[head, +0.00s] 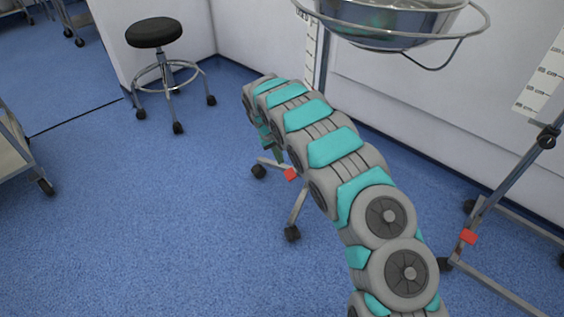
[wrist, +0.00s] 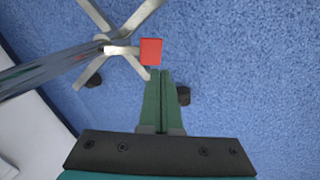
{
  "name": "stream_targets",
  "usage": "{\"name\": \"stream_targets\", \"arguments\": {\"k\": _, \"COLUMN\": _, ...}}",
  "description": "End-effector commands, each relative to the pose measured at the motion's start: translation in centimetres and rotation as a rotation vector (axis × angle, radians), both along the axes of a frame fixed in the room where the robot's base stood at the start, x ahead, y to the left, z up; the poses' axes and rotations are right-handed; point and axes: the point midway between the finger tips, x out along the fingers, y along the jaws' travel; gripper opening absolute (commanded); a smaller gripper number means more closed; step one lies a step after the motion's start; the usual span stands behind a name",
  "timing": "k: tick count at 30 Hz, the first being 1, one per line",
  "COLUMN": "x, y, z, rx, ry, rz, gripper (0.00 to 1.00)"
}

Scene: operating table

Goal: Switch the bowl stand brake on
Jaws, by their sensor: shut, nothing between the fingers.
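The bowl stand has a steel bowl (head: 392,22) in a ring at the top. Its wheeled base (head: 298,208) is on the floor, partly hidden behind my arm. The red brake pedal (head: 291,174) is on that base. In the wrist view the red pedal (wrist: 151,52) lies just ahead of my fingertips, with the base legs (wrist: 120,50) around it. My gripper (wrist: 161,72) has dark green fingers pressed together, empty. I cannot tell whether the tips touch the pedal. In the head view my gripper (head: 276,152) is mostly hidden by my arm.
The stand pole (wrist: 50,72) runs left of my gripper in the wrist view. Another wheeled stand with a red pedal (head: 468,237) is at the right. A black stool (head: 155,33) stands at the back left. Blue floor (head: 150,220) is clear on the left.

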Motion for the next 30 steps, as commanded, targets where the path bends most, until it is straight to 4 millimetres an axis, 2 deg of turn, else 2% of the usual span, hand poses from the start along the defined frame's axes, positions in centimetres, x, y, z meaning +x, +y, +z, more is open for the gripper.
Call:
{"name": "stream_targets", "arguments": {"k": 1, "x": -0.2, "y": 0.5, "z": 1.2, "rx": 0.0, "ry": -0.002, "rz": 0.0, "gripper": 0.0}}
{"name": "stream_targets", "arguments": {"k": 6, "x": -0.9, "y": 1.9, "z": 4.8, "rx": 0.0, "ry": -0.004, "rz": 0.002, "gripper": 0.0}}
{"name": "stream_targets", "arguments": {"k": 12, "x": -1.5, "y": 2.8, "z": 7.3, "rx": -0.001, "ry": 0.003, "rz": -0.001, "gripper": 0.0}}
{"name": "stream_targets", "arguments": {"k": 30, "x": -1.6, "y": 3.0, "z": 7.7, "rx": -0.001, "ry": 0.002, "rz": 0.0, "gripper": 0.0}}
